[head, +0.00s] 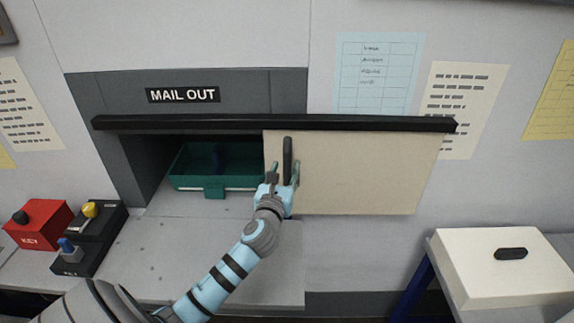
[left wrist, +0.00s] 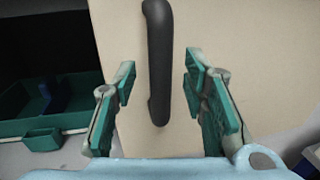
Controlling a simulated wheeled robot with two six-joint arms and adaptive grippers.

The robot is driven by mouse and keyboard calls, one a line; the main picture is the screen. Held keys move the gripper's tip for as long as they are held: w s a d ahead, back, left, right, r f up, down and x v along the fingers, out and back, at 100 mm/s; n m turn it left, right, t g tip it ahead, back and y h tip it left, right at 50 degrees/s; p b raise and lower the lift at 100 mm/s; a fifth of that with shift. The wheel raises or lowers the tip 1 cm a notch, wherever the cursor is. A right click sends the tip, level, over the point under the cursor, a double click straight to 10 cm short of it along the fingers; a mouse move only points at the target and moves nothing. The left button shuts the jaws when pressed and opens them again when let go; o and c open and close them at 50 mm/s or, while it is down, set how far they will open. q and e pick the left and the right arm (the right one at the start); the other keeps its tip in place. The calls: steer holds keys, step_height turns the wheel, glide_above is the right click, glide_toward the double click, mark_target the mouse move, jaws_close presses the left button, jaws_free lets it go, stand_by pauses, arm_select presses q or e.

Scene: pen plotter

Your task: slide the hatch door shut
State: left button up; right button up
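The hatch door (head: 355,175) is a beige panel hanging under a black rail (head: 270,124). It stands to the right, and the left part of the hatch opening is uncovered. Its black vertical handle (head: 288,155) is near the door's left edge. In the left wrist view the handle (left wrist: 159,60) lies between the two green-padded fingers of my left gripper (left wrist: 160,95). The fingers are apart, with a gap on each side of the handle. In the head view my left gripper (head: 283,176) is at the handle's lower part. My right gripper is not in view.
A green tray (head: 214,191) sits inside the opening under the MAIL OUT sign (head: 183,95). A grey shelf (head: 215,255) lies below. A red box (head: 40,222) and black key blocks (head: 90,235) stand left. A white box (head: 505,267) stands right.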

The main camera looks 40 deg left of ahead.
mark_target(287, 167)
arm_select(q)
steer(key=shift+x, duration=1.55)
steer(key=shift+c, duration=0.5)
jaws_close()
